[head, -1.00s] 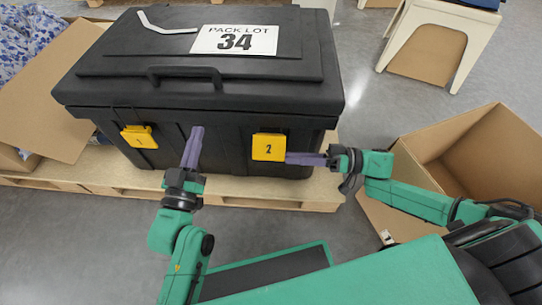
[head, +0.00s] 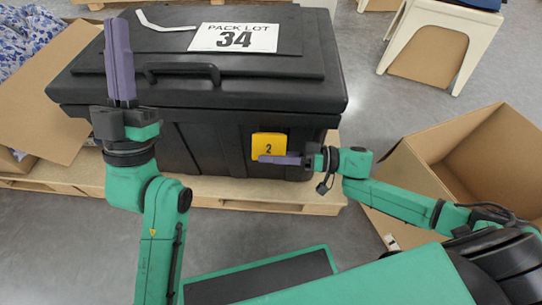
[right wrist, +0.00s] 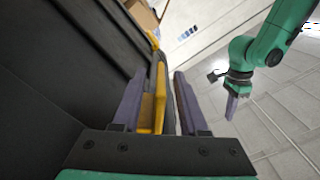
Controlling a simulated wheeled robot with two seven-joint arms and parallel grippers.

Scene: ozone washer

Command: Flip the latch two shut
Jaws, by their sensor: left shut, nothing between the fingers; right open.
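The yellow latch two (head: 268,141), marked 2, is on the right of the black case's front (head: 215,140). My right gripper (head: 278,159) comes in from the right, and its purple fingers cover the latch's lower edge. In the right wrist view, my right gripper (right wrist: 156,103) is open, with a yellow latch part (right wrist: 158,98) seen between its fingers; I cannot tell whether they touch it. My left gripper (head: 119,60) is shut and empty, raised at the left, and hides latch one. It also shows in the right wrist view (right wrist: 231,106).
The case stands on a wooden pallet (head: 240,192), its lid (head: 110,62) lying closed. An open cardboard box (head: 480,160) is close by my right arm. More cardboard (head: 50,105) lies left. A white stool (head: 440,35) stands at the back right.

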